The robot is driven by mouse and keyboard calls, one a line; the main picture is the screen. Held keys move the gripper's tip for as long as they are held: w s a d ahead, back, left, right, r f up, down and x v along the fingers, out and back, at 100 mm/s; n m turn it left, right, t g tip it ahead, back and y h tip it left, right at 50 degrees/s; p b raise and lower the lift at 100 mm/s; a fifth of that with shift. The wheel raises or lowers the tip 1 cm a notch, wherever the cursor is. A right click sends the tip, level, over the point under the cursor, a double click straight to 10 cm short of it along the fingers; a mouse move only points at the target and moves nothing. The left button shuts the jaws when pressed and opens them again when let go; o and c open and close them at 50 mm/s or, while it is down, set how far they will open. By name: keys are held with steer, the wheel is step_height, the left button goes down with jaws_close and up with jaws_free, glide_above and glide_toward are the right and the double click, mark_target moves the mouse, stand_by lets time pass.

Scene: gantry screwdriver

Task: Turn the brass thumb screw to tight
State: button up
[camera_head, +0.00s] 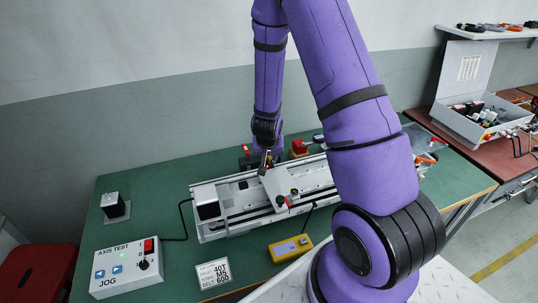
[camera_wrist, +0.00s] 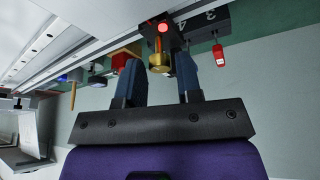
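The brass thumb screw (camera_wrist: 159,62) shows in the wrist view, on a dark block with a glowing red spot on it. My gripper (camera_wrist: 161,62) is open, with one dark blue finger on each side of the screw. A gap shows between the screw and each finger, so the fingers do not appear to grip it. In the head view my gripper (camera_head: 264,165) is behind the gantry rail (camera_head: 240,198), reaching down near its far side. I cannot make out the screw in the head view.
A red tag (camera_wrist: 219,54) hangs right of the fingers in the wrist view. On the green bench (camera_head: 150,200) are an axis test box (camera_head: 127,268), a yellow meter (camera_head: 291,248) and a white card (camera_head: 213,273). A grey case (camera_head: 470,128) stands at the right.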

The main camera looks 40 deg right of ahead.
jaws_close()
steer(key=shift+m+g, duration=0.3)
steer(key=shift+m, duration=0.5)
steer(key=shift+o, duration=1.9)
jaws_free()
steer(key=v, duration=1)
steer(key=shift+s+a+r, duration=0.15)
steer(key=shift+a+r, duration=0.1)
steer(key=shift+a, duration=0.05)
